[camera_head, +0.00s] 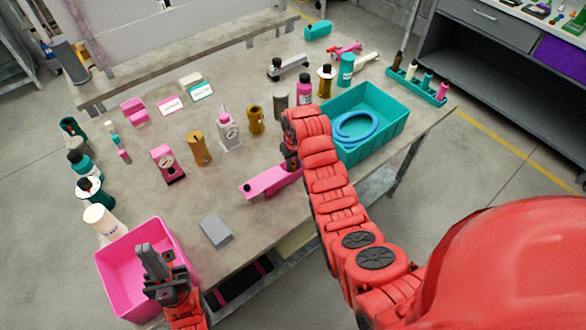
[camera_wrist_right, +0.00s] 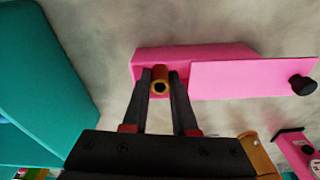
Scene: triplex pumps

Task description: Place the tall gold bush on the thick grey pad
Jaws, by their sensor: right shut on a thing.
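My right gripper (camera_wrist_right: 160,92) is shut on a small gold bush (camera_wrist_right: 161,77), seen nearly end-on with a dark hole, so its height is hard to judge. In the head view my right gripper (camera_head: 291,160) is largely hidden by its red arm, and the bush cannot be made out. It is at the pink two-level block (camera_head: 270,181); whether the bush touches the block cannot be told. A grey block (camera_head: 216,230), likely the thick grey pad, lies bare on the table's near part. My left gripper (camera_head: 157,268) is over the pink bin; its finger gap is unclear.
The pink bin (camera_head: 118,272) stands at the near left corner. A teal bin (camera_head: 378,128) with a blue ring (camera_head: 356,127) is right of my right arm. A brown-gold cylinder (camera_head: 199,148) and a pink gauge block (camera_head: 167,164) stand beyond the grey block. Table around the grey block is clear.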

